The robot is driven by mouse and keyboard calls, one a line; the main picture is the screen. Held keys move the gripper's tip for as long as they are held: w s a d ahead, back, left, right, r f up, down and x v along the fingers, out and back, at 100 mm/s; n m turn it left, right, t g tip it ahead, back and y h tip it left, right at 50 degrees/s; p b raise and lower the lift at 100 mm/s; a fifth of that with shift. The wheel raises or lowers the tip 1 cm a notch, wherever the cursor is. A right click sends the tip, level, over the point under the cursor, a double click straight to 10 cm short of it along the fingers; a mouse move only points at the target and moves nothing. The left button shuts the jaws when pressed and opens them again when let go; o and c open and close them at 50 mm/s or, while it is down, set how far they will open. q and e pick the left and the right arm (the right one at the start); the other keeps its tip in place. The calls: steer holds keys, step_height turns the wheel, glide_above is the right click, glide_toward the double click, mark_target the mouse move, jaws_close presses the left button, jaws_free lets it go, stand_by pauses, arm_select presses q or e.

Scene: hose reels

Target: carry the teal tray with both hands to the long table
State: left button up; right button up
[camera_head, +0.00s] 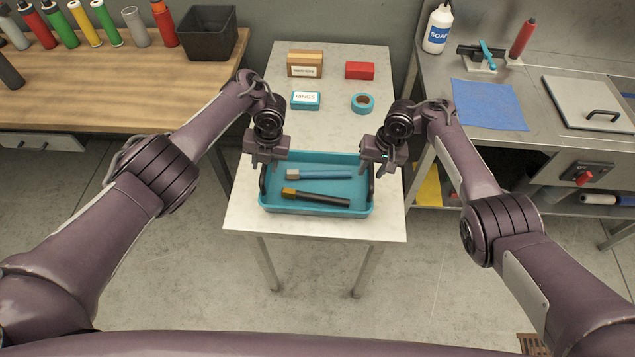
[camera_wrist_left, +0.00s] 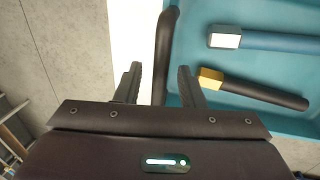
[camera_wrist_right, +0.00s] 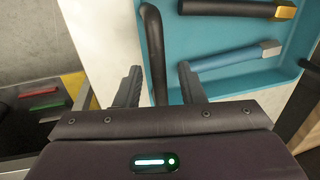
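The teal tray (camera_head: 312,209) sits near the front edge of a small pale table (camera_head: 330,232). It holds a blue tool with a grey head (camera_head: 325,175) and a black tool with a brass-coloured head (camera_head: 318,197). My left gripper (camera_head: 264,167) is open above the tray's left handle; in the left wrist view the dark handle (camera_wrist_left: 164,50) shows between the fingers. My right gripper (camera_head: 377,165) is open above the right handle, which shows between its fingers in the right wrist view (camera_wrist_right: 153,40). Neither gripper visibly closes on a handle.
Behind the tray are a brown box (camera_head: 305,70), red box (camera_head: 360,71), labelled teal box (camera_head: 305,101) and teal ring (camera_head: 362,103). A wooden-topped table (camera_head: 120,95) with bottles and a black bin (camera_head: 208,45) stands left. A metal bench (camera_head: 460,140) stands right.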

arm_select(q)
steer(key=shift+a+f, duration=0.1)
steer(key=shift+f, duration=0.55)
arm_select(e)
steer(key=shift+a+f, duration=0.1)
steer(key=shift+f, duration=0.55)
arm_select(q)
steer(key=shift+c, duration=0.5)
arm_select(e)
steer(key=shift+c, duration=0.5)
arm_select(q)
jaws_close()
arm_select(e)
jaws_close()
steer(key=shift+r, duration=0.1)
